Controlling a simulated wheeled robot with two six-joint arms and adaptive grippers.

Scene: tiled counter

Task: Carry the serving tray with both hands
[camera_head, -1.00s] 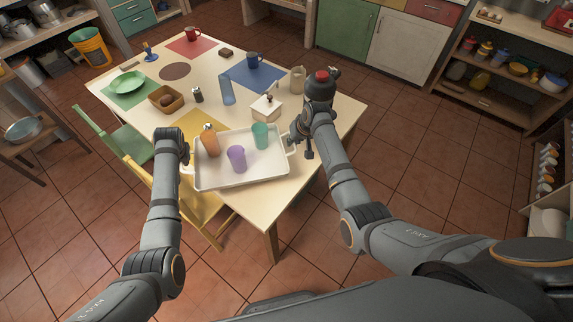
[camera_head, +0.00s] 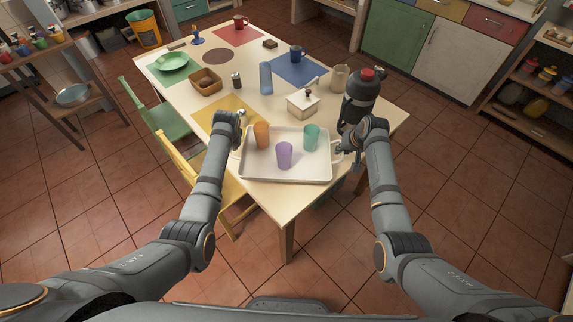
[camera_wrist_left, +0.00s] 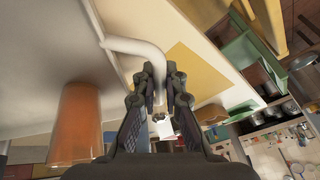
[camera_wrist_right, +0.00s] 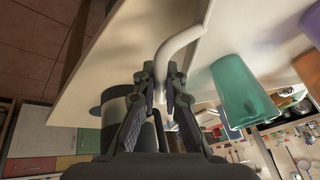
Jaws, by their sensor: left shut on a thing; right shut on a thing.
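The white serving tray (camera_head: 288,178) is at the near end of the table, with an orange cup (camera_head: 261,135), a purple cup (camera_head: 284,156) and a teal cup (camera_head: 311,138) upright on it. My left gripper (camera_head: 238,121) is at the tray's left side; in the left wrist view its fingers (camera_wrist_left: 160,95) are shut on a white handle (camera_wrist_left: 135,45). My right gripper (camera_head: 342,148) is at the right side; in the right wrist view its fingers (camera_wrist_right: 160,95) are shut on the other handle (camera_wrist_right: 180,42). Whether the tray touches the table I cannot tell.
A dark flask with a red cap (camera_head: 361,98) stands close behind my right gripper. A white box (camera_head: 303,104), a blue bottle (camera_head: 266,78) and a pepper mill (camera_head: 236,81) stand behind the tray. A yellow chair (camera_head: 196,180) is at the table's left edge.

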